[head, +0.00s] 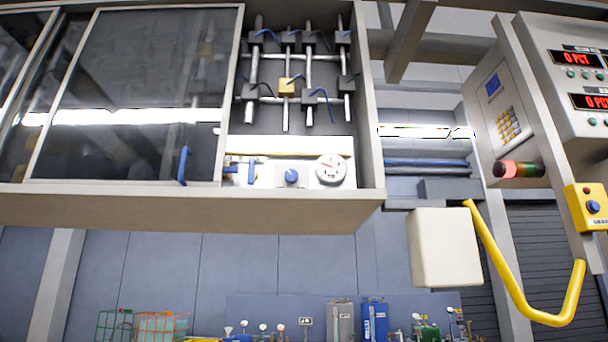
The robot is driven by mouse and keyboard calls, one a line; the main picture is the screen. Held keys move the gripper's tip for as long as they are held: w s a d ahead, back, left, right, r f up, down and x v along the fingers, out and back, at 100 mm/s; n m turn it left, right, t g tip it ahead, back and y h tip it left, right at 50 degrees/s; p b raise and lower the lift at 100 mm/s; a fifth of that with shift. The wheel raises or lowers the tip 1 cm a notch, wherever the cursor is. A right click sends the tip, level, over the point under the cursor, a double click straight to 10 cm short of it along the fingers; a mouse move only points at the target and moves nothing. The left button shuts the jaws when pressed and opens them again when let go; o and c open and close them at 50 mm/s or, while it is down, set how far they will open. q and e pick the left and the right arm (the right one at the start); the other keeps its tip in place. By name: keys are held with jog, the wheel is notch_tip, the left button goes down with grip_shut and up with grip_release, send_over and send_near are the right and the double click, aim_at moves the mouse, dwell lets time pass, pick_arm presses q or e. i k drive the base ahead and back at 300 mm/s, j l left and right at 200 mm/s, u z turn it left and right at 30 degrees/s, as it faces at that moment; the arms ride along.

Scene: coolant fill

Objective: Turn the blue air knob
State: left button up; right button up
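The blue air knob (291,176) is a small round knob on a light plate inside the open right part of an overhead cabinet. A round white gauge (330,169) sits just right of it. Neither of my grippers shows in the head view, so nothing of mine is at the knob.
The cabinet's sliding glass door (130,95) with a blue handle (183,165) covers the left part. A cabinet ledge (200,209) runs below the knob. A white box (444,247), a bent yellow bar (515,285) and a control panel (501,110) stand at right.

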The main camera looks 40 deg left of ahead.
aim_at(291, 175)
jog(key=i+u, duration=0.1)
jog(key=u, duration=0.35)
jog(key=i+u, duration=0.1)
jog(key=u, duration=0.35)
jog(key=i+l+u, duration=0.1)
jog(key=u, duration=0.35)
